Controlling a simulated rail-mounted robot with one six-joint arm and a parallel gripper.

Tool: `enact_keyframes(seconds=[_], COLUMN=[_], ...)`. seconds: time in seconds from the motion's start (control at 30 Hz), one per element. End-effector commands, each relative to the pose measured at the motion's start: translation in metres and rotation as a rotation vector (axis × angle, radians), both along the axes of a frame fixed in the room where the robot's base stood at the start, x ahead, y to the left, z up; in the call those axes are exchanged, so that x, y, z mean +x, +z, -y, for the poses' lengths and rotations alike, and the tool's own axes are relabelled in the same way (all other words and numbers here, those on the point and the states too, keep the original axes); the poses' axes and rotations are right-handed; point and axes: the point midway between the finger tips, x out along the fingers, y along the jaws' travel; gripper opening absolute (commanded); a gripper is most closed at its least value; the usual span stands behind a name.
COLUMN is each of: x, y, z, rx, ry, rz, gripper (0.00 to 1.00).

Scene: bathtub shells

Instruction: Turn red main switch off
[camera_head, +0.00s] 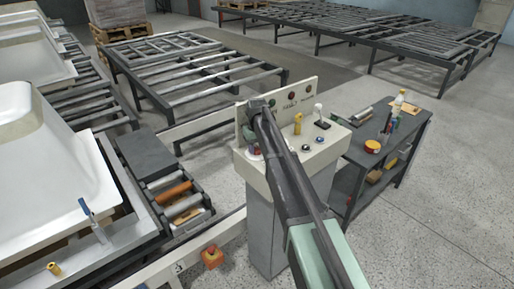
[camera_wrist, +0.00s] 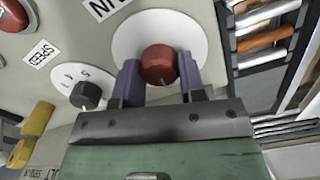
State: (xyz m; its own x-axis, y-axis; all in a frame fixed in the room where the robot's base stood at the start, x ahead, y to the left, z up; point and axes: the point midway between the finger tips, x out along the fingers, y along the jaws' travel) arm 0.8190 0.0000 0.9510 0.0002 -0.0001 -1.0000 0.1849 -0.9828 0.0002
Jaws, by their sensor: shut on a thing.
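The red main switch (camera_wrist: 158,58) is a round red knob on a white disc on the cream control panel. In the wrist view it sits between the two purple fingers of my gripper (camera_wrist: 158,70), which are shut on its sides. A white pointer mark shows on the knob's near face. In the head view my gripper (camera_head: 255,152) is at the left end of the panel top (camera_head: 314,158), and my arm hides much of the switch.
A black knob (camera_wrist: 86,95), a yellow handle (camera_wrist: 37,120) and a red button (camera_wrist: 13,14) are near my gripper. A black lever (camera_head: 322,123) stands farther right. A dark cart (camera_head: 408,128) with tools is right of the console; roller conveyors (camera_head: 180,205) are left.

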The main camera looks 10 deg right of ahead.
Motion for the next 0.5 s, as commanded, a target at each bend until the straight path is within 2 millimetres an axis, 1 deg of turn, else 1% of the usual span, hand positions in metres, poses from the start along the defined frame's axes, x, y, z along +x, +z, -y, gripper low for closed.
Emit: enact_keyframes(seconds=[0.2, 0.5], x=[-0.0005, -0.0006], y=[-0.0002, -0.0002], z=[0.0, -0.0001], rx=[0.0, 0.0], ry=[0.074, 0.1], rz=[-0.001, -0.001], gripper=[0.14, 0.14])
